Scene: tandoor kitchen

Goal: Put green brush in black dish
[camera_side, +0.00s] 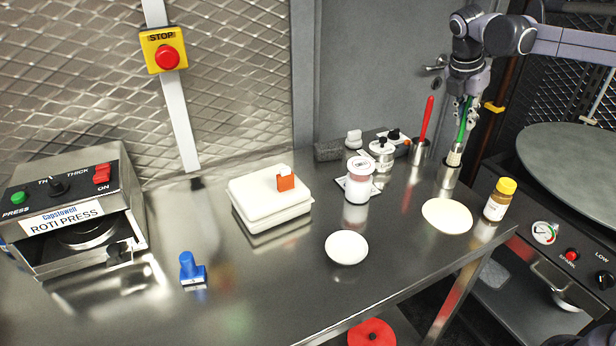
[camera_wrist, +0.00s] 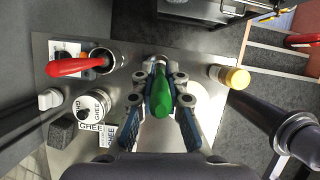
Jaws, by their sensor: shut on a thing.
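My gripper (camera_side: 464,112) is at the right back of the steel table. It is shut on the green brush (camera_side: 461,131), which hangs nearly upright with its pale bristles down. The bristle end is at the mouth of a steel cup (camera_side: 447,177); I cannot tell how far inside it is. In the wrist view, the brush's green handle (camera_wrist: 162,100) lies between the fingers of my gripper (camera_wrist: 160,88). I cannot make out a black dish in either view.
A red-handled tool (camera_side: 427,118) stands in another steel cup (camera_side: 420,153) close by. A yellow-capped jar (camera_side: 497,200), a pale flat disc (camera_side: 447,216) and a ghee jar (camera_side: 358,180) are near. A white round piece (camera_side: 346,247) lies front centre.

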